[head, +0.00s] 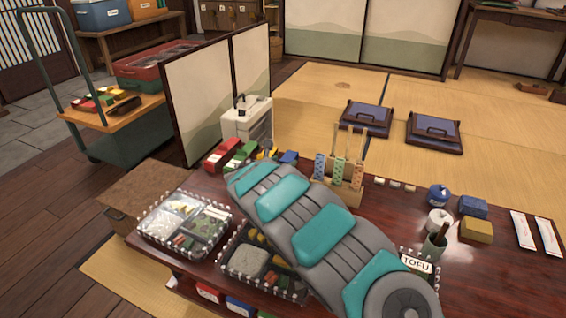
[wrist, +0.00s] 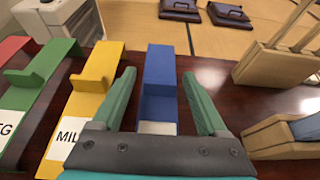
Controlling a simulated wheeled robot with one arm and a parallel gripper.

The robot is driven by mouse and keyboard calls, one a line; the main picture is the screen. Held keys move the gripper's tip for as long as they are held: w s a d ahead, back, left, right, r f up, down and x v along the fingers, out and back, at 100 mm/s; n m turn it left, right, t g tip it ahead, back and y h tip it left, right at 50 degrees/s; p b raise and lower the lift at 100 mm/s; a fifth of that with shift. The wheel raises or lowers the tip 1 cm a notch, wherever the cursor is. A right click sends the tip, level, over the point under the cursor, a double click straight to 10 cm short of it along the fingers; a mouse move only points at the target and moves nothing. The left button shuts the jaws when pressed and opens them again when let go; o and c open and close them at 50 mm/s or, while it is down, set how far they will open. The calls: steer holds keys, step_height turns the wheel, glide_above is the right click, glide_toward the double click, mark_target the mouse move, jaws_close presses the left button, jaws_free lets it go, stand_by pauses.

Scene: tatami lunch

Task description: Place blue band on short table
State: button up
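The blue band (wrist: 160,82), a folded strip with a pale patch at its near end, lies on the dark red table (wrist: 225,75). It also shows in the head view (head: 289,157), just right of my arm's end. My gripper (wrist: 159,76) is open, with one green finger on each side of the blue band; a gap shows on both sides. In the head view my arm hides most of the gripper and the table's middle. Which surface is the short table I cannot tell.
Yellow (wrist: 95,80), green (wrist: 45,80) and red (wrist: 12,48) bands lie left of the blue band. A wooden rack (wrist: 285,62) stands to the right. Clear-lidded lunch boxes (head: 184,223) sit at the table's front. A low brown box-like piece (head: 140,190) stands left of it.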

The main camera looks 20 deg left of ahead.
steer(key=shift+o, duration=0.3)
steer(key=shift+r, duration=0.1)
steer(key=shift+s+r, duration=0.15)
steer(key=p+v, duration=0.1)
steer(key=v, duration=1)
steer(key=shift+s, duration=0.3)
